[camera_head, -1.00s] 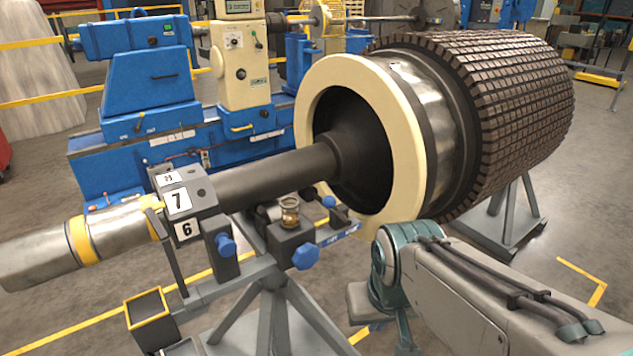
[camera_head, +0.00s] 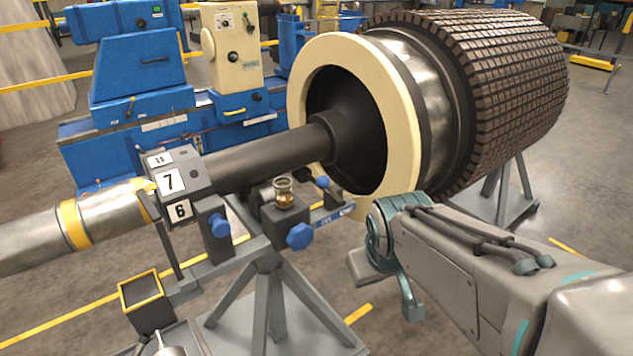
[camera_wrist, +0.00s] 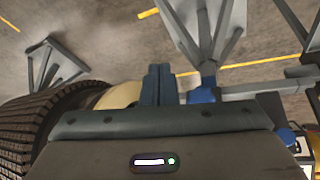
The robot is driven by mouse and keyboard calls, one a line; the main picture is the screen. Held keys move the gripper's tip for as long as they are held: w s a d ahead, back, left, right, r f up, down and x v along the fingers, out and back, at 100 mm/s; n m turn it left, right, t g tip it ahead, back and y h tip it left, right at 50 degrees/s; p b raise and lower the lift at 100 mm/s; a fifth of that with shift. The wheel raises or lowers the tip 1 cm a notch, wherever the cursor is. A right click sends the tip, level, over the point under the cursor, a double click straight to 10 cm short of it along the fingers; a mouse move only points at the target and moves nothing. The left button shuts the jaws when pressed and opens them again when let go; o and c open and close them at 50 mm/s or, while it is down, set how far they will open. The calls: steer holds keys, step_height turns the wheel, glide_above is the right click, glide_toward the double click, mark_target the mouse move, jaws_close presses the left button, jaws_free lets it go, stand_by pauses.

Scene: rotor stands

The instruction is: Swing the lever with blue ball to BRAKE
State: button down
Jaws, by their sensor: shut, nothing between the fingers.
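The lever's small blue ball (camera_head: 322,181) stands just right of the dark block that bears a brass-and-glass cup, below the rotor shaft. A blue plate with white lettering (camera_head: 335,216) lies below it; I cannot read the words. My gripper shows in the wrist view (camera_wrist: 158,72) with its two fingers together and nothing between them. In the head view my wrist is right of the lever, apart from the ball, and the fingertips cannot be made out. In the wrist view a blue part (camera_wrist: 203,95) shows right of the fingers; I cannot tell which part it is.
Two blue knobs (camera_head: 300,236) (camera_head: 219,225) are on the grey stand (camera_head: 265,280). The large rotor (camera_head: 470,90) with its cream ring (camera_head: 405,130) is close above my arm. A yellow-rimmed box (camera_head: 142,290) hangs at left.

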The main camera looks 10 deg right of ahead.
steer(key=w+d+n+t+h+b, duration=0.1)
steer(key=w+d+n+t+b, duration=0.4)
steer(key=w+n, duration=0.75)
steer(key=n+t+y+b, duration=0.5)
steer(key=n+y, duration=0.4)
steer(key=n, duration=0.6)
glide_toward(332, 192)
steer(key=s, duration=0.1)
steer(key=shift+s+a+f+n+y, duration=0.1)
steer(key=shift+s+n+y, duration=0.1)
steer(key=shift+n+y, duration=0.45)
steer(key=shift+s+a+f+n+y, duration=0.1)
steer(key=shift+s+n+y, duration=0.1)
steer(key=shift+n+y, duration=0.45)
steer(key=x, duration=1)
steer(key=shift+w+a+m, duration=0.1)
steer(key=shift+m, duration=0.15)
